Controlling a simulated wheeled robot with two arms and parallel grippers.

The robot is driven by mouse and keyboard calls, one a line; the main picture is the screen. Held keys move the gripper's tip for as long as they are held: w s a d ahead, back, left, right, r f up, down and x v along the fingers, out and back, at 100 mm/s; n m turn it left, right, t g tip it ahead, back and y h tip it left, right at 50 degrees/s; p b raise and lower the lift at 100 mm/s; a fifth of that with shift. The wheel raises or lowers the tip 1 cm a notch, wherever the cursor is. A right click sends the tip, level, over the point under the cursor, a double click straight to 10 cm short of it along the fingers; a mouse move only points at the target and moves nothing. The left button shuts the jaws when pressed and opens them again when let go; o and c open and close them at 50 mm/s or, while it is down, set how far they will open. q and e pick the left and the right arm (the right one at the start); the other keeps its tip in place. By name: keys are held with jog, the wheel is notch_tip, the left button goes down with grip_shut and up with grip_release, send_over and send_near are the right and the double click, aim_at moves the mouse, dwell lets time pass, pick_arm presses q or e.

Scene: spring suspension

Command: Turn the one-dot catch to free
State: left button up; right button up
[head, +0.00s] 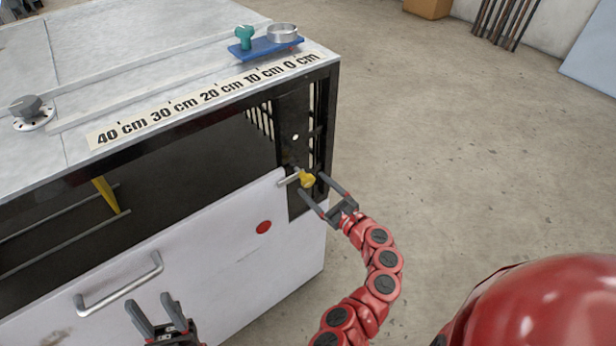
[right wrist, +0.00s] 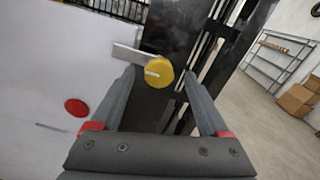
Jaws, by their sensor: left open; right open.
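The catch is a yellow knob (head: 307,179) with a grey bar (head: 288,180) pointing left across the upper right corner of the white panel (head: 200,262). One white dot (head: 295,137) marks the black post above it. In the right wrist view the yellow knob (right wrist: 158,72) carries a pale line, and its bar (right wrist: 128,53) reaches left over the panel. My right gripper (head: 314,184) is open, its fingertips on either side of the knob; contact cannot be told. My left gripper (head: 148,300) is open and empty in front of the panel, below the handle.
The panel has a silver handle (head: 119,284) and a red disc (head: 263,227). On the cabinet top are a centimetre scale (head: 205,98), a blue slider plate (head: 265,47) with a green knob, and a grey knob (head: 27,106). Floor to the right is clear.

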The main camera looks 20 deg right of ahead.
aim_at(310, 182)
jog(key=shift+x, duration=1.75)
grip_shut()
